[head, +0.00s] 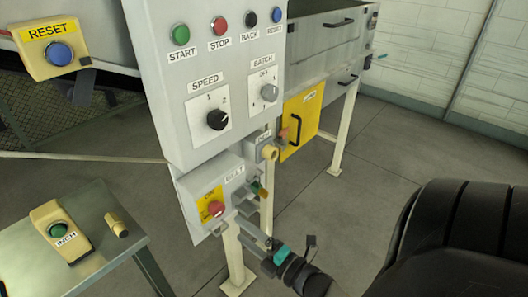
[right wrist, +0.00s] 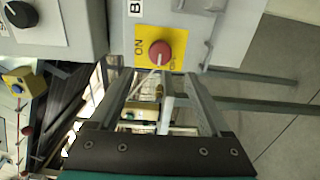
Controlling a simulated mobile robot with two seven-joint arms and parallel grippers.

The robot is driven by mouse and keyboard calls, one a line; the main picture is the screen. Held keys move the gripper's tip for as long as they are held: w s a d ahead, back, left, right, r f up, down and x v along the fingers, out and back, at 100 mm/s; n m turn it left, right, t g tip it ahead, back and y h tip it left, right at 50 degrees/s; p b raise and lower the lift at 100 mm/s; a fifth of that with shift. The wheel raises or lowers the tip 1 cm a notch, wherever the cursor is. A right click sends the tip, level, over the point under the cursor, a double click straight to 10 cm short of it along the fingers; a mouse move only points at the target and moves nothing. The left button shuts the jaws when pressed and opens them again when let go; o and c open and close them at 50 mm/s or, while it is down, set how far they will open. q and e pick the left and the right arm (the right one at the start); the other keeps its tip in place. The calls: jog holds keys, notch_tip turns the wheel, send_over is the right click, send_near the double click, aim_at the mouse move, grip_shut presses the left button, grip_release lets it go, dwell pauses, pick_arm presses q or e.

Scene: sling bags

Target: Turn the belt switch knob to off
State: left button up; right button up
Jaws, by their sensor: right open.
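The belt switch is a red round knob (head: 215,208) on a yellow plate, set in a grey box labelled BELT (head: 204,183) below the main panel. In the right wrist view the red knob (right wrist: 160,52) is on the yellow plate (right wrist: 143,38), with ON readable to its left and small, unclear lettering to its right. My right gripper (head: 240,213) is open and empty, just right of the box in the head view. In the right wrist view its fingers (right wrist: 162,80) are apart, short of the knob. My left gripper is not in view.
Above is the grey panel (head: 187,72) with START, STOP, BACK and RESET buttons, a SPEED knob (head: 217,119) and a BATCH switch (head: 269,92). A table (head: 110,232) with an INCH button (head: 58,230) stands left. A yellow door (head: 302,115) is behind right.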

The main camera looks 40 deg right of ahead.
jog(key=s, duration=0.6)
jog(key=shift+d, duration=0.25)
jog(key=shift+f, duration=0.1)
